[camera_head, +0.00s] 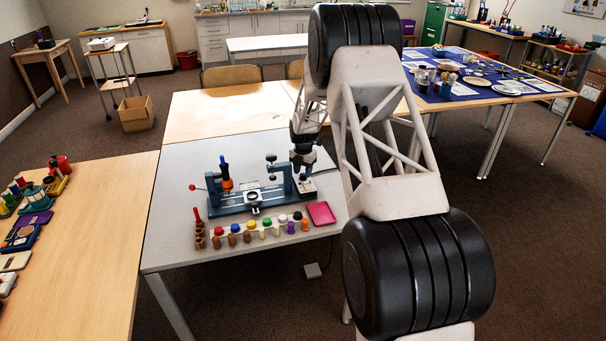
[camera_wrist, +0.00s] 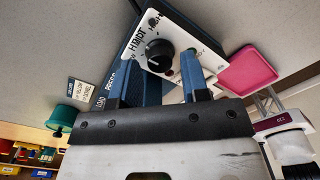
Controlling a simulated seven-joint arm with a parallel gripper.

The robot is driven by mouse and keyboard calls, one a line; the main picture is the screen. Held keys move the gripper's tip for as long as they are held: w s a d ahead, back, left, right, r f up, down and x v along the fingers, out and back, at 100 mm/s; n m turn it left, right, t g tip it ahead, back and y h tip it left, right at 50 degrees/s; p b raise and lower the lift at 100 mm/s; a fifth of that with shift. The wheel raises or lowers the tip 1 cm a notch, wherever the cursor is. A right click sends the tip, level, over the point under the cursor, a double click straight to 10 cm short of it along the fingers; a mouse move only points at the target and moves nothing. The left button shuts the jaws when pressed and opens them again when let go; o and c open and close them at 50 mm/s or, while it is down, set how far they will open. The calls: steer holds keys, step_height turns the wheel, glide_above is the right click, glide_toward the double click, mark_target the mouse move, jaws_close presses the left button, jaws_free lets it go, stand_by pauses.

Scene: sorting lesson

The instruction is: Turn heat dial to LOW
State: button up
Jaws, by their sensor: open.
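The heat dial (camera_wrist: 160,52) is a round black knob with a pale pointer mark on a white panel (camera_wrist: 195,38) in the wrist view. Lettering runs around it, but I cannot tell surely which word the pointer faces. The panel sits at the right end of the blue press machine (camera_head: 235,207) in the head view. My gripper (camera_wrist: 155,60) is open, with its blue fingers on either side of the dial in the picture. I cannot tell whether they touch it. In the head view my gripper (camera_head: 304,168) hangs just above the machine's right end.
A pink tray (camera_head: 321,213) lies right beside the machine; it also shows in the wrist view (camera_wrist: 246,72). Several colored-topped pegs (camera_head: 248,234) line the machine's front. An orange-and-blue handle (camera_head: 226,178) and a red-knobbed lever (camera_head: 192,187) stand at its left.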

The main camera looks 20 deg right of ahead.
steer(key=shift+f, duration=0.7)
steer(key=c, duration=0.6)
steer(key=shift+n, duration=2.2)
steer(key=o, duration=0.6)
